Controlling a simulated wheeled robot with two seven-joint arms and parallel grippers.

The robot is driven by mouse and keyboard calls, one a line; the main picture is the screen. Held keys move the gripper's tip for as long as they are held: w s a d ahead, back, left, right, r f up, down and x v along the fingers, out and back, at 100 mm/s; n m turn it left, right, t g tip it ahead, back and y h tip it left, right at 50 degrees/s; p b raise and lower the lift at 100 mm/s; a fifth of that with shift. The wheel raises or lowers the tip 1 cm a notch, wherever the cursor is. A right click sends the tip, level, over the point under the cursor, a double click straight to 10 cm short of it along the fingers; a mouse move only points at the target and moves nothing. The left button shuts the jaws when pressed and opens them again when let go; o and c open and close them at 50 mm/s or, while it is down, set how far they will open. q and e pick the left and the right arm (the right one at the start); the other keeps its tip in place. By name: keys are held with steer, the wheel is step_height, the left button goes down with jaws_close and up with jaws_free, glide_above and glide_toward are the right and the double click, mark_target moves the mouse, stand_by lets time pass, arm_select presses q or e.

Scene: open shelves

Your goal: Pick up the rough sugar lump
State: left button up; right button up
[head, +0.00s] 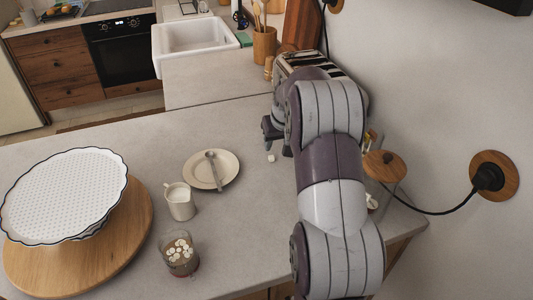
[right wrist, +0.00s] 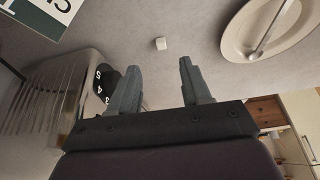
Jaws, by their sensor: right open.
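A small white sugar lump (head: 270,158) lies alone on the grey countertop, to the right of the plate with the spoon. It also shows in the right wrist view (right wrist: 160,43) as a small pale block beyond the fingertips. My right gripper (head: 275,138) is close to the lump, on its far side in the head view, partly hidden by my arm. In the right wrist view its two fingers (right wrist: 160,70) are apart with nothing between them. The lump is not touched. My left gripper is not in view.
A cream plate (head: 229,165) with a spoon (head: 214,169) lies left of the lump. A white jug (head: 179,202) and a glass with white pieces (head: 179,254) stand nearer. A metal toaster (right wrist: 62,105) is close beside my right gripper. A wooden-lidded jar (head: 384,166) stands by the wall.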

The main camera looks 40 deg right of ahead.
mark_target(272, 158)
steer(key=p+x, duration=0.1)
steer(key=x, duration=0.8)
steer(key=shift+w+f, duration=0.1)
steer(key=shift+f, duration=0.1)
steer(key=c, duration=0.8)
